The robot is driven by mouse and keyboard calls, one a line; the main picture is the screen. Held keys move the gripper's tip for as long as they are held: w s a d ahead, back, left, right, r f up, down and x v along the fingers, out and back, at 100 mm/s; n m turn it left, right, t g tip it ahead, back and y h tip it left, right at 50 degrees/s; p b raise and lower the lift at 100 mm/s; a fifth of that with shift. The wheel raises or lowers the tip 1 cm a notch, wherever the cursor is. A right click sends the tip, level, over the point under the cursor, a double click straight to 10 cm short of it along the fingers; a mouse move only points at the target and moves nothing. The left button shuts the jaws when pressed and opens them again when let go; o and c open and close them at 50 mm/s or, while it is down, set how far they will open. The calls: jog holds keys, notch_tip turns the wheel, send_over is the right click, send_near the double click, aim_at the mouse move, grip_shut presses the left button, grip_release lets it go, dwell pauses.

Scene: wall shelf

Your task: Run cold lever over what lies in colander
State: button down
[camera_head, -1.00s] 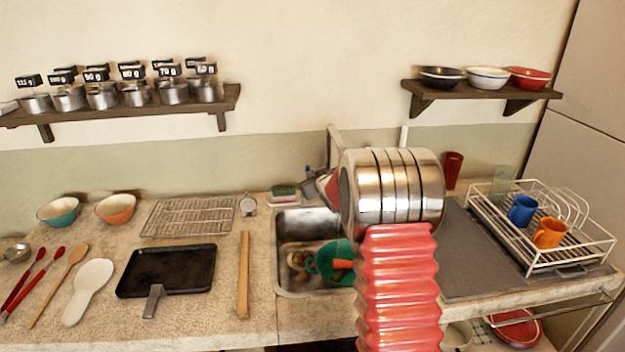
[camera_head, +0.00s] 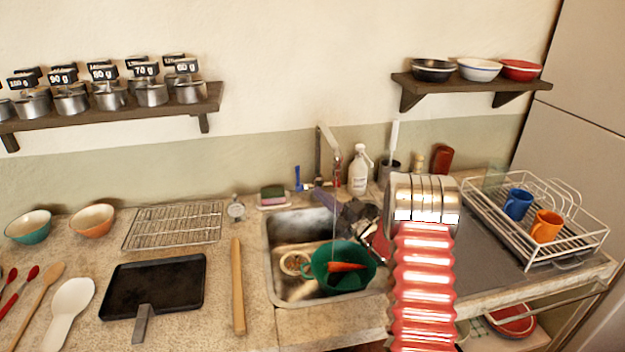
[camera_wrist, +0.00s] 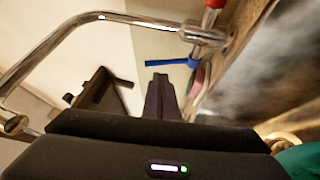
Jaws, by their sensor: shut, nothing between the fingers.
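The green colander (camera_head: 362,281) sits in the sink with an orange carrot (camera_head: 347,267) in it. The chrome tap (camera_head: 321,150) stands behind the sink; its spout arches across the wrist view (camera_wrist: 100,17). A thin pale streak, seemingly water (camera_head: 334,225), falls from the spout toward the colander. The blue cold lever (camera_head: 297,178) sticks out at the tap's left; in the wrist view (camera_wrist: 168,62) it lies just beyond my fingertips. A red lever part (camera_wrist: 212,4) is above it there. My gripper (camera_wrist: 160,82) is shut and empty; contact with the lever is unclear.
A sponge on a dish (camera_head: 272,197) is left of the tap. A white bottle (camera_head: 359,172) stands to its right, close to my arm. The dish rack (camera_head: 560,235) with mugs is further right. A small strainer-like round (camera_head: 294,263) lies in the sink.

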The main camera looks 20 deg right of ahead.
aim_at(299, 177)
jog(key=n, duration=0.1)
jog(key=s+n+y, duration=0.1)
jog(key=s, duration=0.1)
jog(key=shift+d+f+n+t, duration=0.1)
jog(key=shift+f+n+t, duration=0.2)
jog(key=shift+n, duration=0.1)
jog(key=shift+r, duration=0.1)
jog(key=x, duration=1)
jog(key=shift+s, duration=0.1)
